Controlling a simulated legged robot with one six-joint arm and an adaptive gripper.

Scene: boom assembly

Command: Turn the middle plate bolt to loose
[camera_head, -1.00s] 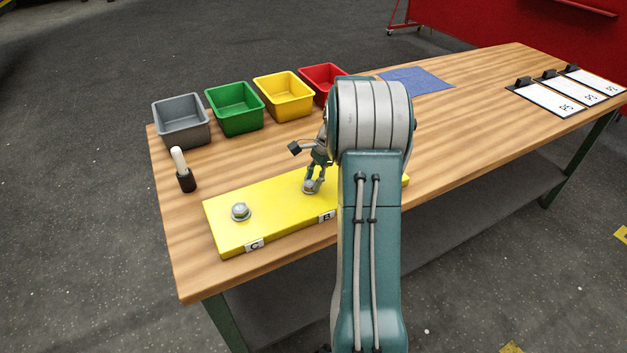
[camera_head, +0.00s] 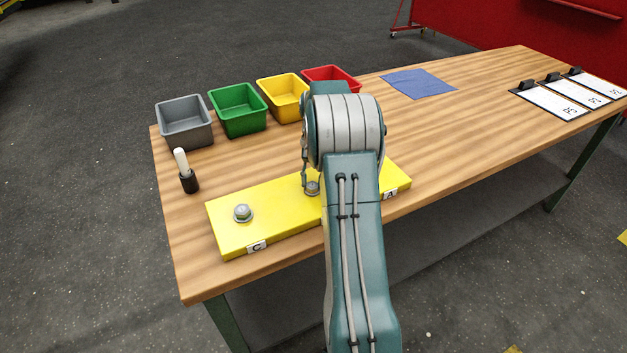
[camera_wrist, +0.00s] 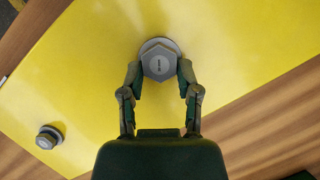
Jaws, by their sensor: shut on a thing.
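The yellow plate (camera_head: 270,207) lies on the wooden table, with label C (camera_head: 257,247) at its left end and label A (camera_head: 390,194) at its right. The middle bolt (camera_head: 312,188) shows beside my arm, and its grey hex head with a washer is clear in the wrist view (camera_wrist: 159,64). My gripper (camera_wrist: 159,72) is shut on this bolt's head, one finger on each side. The C bolt (camera_head: 242,213) stands at the plate's left; it also shows in the wrist view (camera_wrist: 48,138). My arm hides label B and the plate's right bolt.
Grey (camera_head: 184,124), green (camera_head: 238,112), yellow (camera_head: 284,98) and red (camera_head: 331,78) bins stand along the back edge. A black holder with a white-topped item (camera_head: 186,172) stands left. A blue cloth (camera_head: 418,84) and clipboards (camera_head: 560,96) lie to the right.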

